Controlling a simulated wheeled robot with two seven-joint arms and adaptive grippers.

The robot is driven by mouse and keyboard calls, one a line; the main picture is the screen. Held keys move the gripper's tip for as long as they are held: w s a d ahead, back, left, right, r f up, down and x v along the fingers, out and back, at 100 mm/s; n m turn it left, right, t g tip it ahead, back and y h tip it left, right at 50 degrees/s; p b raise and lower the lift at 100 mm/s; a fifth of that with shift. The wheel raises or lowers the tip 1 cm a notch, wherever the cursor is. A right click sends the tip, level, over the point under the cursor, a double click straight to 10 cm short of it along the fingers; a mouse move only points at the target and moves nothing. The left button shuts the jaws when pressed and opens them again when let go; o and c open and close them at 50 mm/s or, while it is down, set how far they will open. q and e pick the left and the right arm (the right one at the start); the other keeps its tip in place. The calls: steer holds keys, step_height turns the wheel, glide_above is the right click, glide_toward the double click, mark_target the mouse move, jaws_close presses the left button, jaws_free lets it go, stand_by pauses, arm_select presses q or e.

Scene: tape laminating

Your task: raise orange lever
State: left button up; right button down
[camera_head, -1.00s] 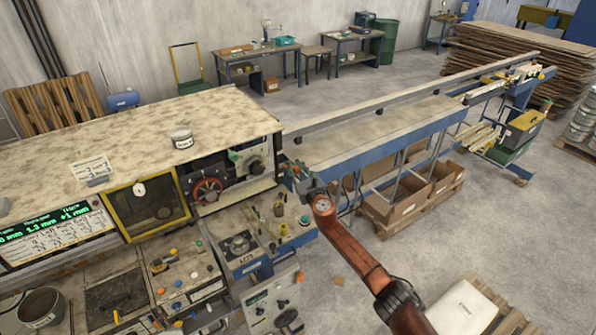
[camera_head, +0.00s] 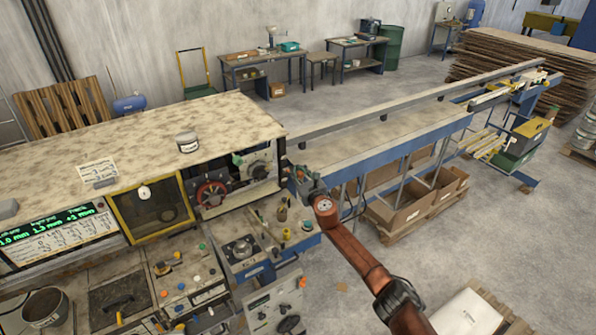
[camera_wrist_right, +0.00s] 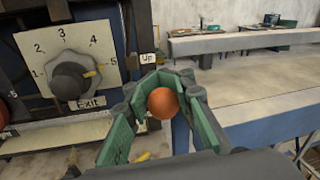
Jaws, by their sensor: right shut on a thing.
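The orange lever shows as a round orange knob (camera_wrist_right: 163,103) in the right wrist view, between the green-padded fingers of my right gripper (camera_wrist_right: 160,88). The fingers close around the knob; the lever's shaft is hidden. A sign reading "Up" (camera_wrist_right: 148,58) is just behind and left of the gripper. In the head view my right gripper (camera_head: 304,180) is at the right end of the machine, by the blue rail, and the knob cannot be made out there. My left gripper is not in view.
A numbered dial panel (camera_wrist_right: 74,66) with a grey knob stands left of the gripper. A long blue-edged conveyor table (camera_head: 400,140) extends to the right. The machine's control panel (camera_head: 185,285) lies lower left. Open floor lies right of my arm.

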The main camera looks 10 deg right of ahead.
steer(key=shift+a+r, duration=0.1)
steer(key=shift+a, duration=0.35)
steer(key=c, duration=2.2)
jaws_free()
steer(key=shift+s, duration=0.1)
steer(key=o, duration=0.3)
steer(key=shift+s+a+r, duration=0.1)
steer(key=shift+s+r, duration=0.15)
steer(key=shift+s, duration=0.1)
steer(key=shift+o, duration=1.2)
steer(key=shift+w+d+f, duration=0.25)
steer(key=shift+d, duration=0.1)
steer(key=shift+s+r, duration=0.35)
steer(key=shift+r, duration=0.05)
steer(key=shift+s+d+r, duration=0.1)
steer(key=shift+s, duration=0.15)
steer(key=s+d, duration=0.1)
steer(key=s, duration=0.9)
steer(key=shift+s+d+f, duration=0.35)
